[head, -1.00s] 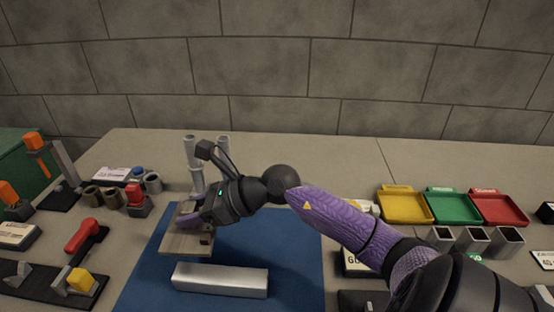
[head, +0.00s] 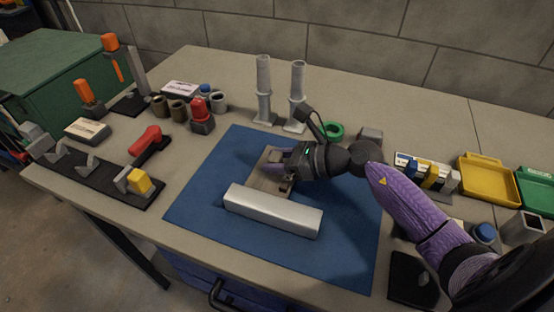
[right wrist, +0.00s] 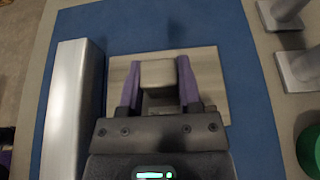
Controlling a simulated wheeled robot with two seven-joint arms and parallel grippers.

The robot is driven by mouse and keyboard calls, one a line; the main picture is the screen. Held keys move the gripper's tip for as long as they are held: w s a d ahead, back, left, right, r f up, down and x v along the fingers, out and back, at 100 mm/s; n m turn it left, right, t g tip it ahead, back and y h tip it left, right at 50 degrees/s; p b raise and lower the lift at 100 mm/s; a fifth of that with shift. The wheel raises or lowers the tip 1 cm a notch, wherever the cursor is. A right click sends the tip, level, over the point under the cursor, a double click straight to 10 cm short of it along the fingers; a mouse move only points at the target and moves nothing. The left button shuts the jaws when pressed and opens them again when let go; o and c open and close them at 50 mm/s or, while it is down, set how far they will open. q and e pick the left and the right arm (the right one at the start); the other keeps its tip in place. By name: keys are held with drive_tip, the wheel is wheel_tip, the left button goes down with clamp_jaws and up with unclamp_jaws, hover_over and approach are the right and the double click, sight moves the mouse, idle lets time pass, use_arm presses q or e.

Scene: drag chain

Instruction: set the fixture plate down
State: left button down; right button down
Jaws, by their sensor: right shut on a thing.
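The fixture plate (head: 268,184) is a flat wood-coloured plate with a small raised block. It is over the blue mat (head: 212,182), just behind a long silver bar (head: 272,210). My right gripper (head: 275,165) is shut on the plate's block. In the right wrist view the gripper's purple fingers (right wrist: 158,80) stand on both sides of the pale block, with the plate (right wrist: 210,72) spread out around it. The plate looks level and close to the mat; I cannot tell whether it touches. My left gripper is out of view.
Two grey posts (head: 264,92) stand behind the mat, with a green ring (head: 333,131) beside them. A red-handled clamp (head: 146,140) and a yellow block (head: 139,181) are on the left. A yellow tray (head: 487,180) is at right. The mat's left part is bare.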

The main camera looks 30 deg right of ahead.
drive_tip(key=c, duration=0.7)
unclamp_jaws()
drive_tip(key=shift+f, duration=0.2)
drive_tip(key=shift+c, duration=0.2)
drive_tip(key=o, duration=0.5)
drive_tip(key=shift+r, duration=0.1)
drive_tip(key=shift+c, duration=0.2)
